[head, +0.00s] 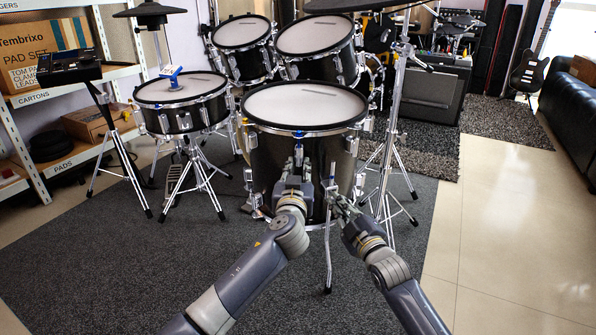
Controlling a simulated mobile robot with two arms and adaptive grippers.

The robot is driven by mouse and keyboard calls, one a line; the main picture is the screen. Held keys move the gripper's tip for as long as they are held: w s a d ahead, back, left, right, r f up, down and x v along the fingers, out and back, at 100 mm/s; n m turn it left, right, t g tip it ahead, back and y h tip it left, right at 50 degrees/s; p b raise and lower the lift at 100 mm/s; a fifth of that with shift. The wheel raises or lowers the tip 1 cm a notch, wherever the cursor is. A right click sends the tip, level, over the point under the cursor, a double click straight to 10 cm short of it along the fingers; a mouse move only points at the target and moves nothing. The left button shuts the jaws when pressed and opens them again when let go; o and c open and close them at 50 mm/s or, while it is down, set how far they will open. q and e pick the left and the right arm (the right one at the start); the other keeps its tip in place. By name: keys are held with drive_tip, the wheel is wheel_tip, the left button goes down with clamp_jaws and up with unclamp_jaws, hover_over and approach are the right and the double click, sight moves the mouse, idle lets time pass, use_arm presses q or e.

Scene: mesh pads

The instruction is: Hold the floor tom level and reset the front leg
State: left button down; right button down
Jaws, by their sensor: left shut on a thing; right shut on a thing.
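The floor tom (305,106) stands in the middle of the head view, with a dark shell, chrome hoop and pale mesh head. Its head looks roughly level. My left gripper (299,158) is shut at the front of the tom, on hardware below the hoop; its fingers hide the exact contact. The front leg (328,255) is a thin chrome rod running down the tom's front right to a dark foot on the carpet. My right gripper (332,194) is shut around the leg's upper part, beside the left gripper. The leg's bracket is partly hidden by the fingers.
A snare pad (181,88) on a stand is to the left, with two rack toms (315,36) behind. A chrome cymbal stand (396,120) rises close on the right. A shelf (60,160) lines the left wall. The dark carpet (130,270) in front is clear.

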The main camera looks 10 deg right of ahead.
drive_tip(key=n, duration=0.5)
drive_tip(key=c, duration=1.7)
unclamp_jaws()
drive_tip(key=shift+n, duration=0.3)
drive_tip(key=shift+s, duration=0.1)
use_arm(q)
drive_tip(key=shift+r, duration=0.2)
use_arm(e)
drive_tip(key=v, duration=1.6)
use_arm(q)
drive_tip(key=shift+w, duration=0.1)
